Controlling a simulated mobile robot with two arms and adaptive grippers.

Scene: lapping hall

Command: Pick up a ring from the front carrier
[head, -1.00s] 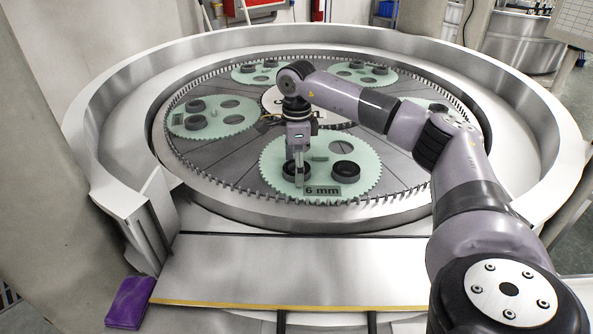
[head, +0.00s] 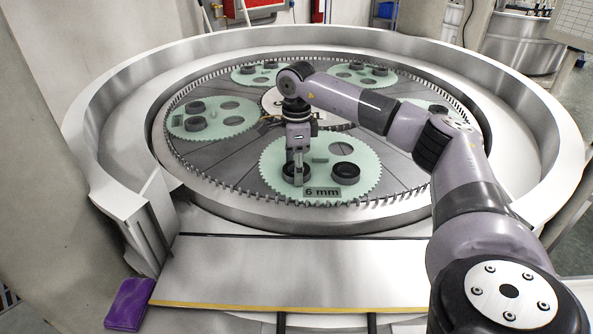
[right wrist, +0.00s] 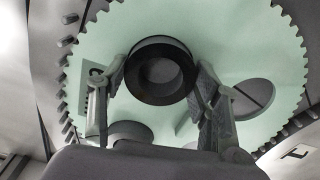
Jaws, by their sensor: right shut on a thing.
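The front carrier (head: 272,158) is a pale green toothed disc with a "6 mm" label at its front edge. A dark ring (head: 287,173) sits at its left side, and a second dark ring (head: 345,171) sits to the right. My right gripper (head: 298,180) points down at the left ring. In the right wrist view its fingers are on either side of that ring (right wrist: 160,93), shut on it. I cannot tell whether the ring is clear of the carrier. The other ring is partly hidden low in that view. My left gripper is out of view.
More green carriers with dark rings lie around the machine plate, such as the left carrier (head: 213,128). A raised metal rim (head: 100,110) surrounds the plate.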

